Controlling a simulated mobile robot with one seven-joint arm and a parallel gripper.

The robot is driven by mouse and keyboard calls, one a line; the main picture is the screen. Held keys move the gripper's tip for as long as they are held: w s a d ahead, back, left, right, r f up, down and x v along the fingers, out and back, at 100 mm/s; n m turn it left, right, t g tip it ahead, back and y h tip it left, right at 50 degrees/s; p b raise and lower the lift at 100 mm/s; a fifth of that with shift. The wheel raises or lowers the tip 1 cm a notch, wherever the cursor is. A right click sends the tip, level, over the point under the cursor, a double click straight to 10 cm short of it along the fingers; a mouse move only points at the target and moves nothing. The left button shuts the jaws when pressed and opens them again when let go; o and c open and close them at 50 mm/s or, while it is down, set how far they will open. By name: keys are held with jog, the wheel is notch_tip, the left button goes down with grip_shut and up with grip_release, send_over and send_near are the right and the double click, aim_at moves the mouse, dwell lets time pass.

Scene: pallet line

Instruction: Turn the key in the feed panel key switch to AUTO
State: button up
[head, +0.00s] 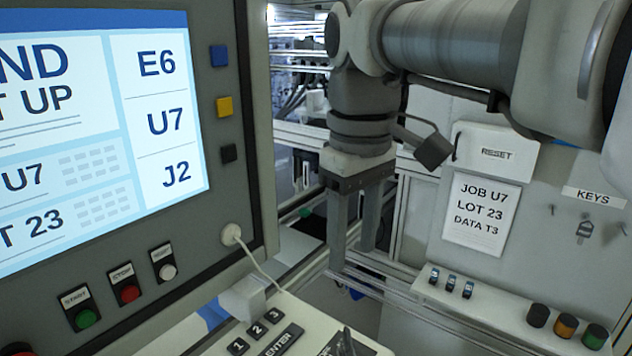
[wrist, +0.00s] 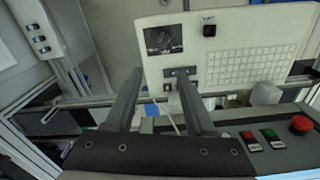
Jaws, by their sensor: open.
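My gripper (head: 353,254) points down in mid-air between the screen console and the back wall. Its two fingers are apart with nothing between them, as the wrist view also shows (wrist: 160,78). A dark plate (head: 345,344) with a raised dark part is cut off at the bottom edge of the head view. What seems to be the same plate (wrist: 163,40) lies beyond the fingertips in the wrist view. I cannot tell whether it is the key switch, nor read AUTO. A dark key shape (head: 584,231) shows under the KEYS label (head: 594,197) on the right wall.
The screen console (head: 255,130) stands at left, with START, STOP and RESET buttons. A white cable (head: 258,262) runs down from it to the keypad panel (head: 222,345). A shelf (head: 490,312) with switches and coloured knobs is at right. A rail frame (head: 385,284) stands behind my gripper.

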send_near(344, 331)
notch_tip(344, 331, down, 10)
jog(key=shift+w+f, duration=0.1)
dwell(0.6)
grip_shut()
dwell(0.4)
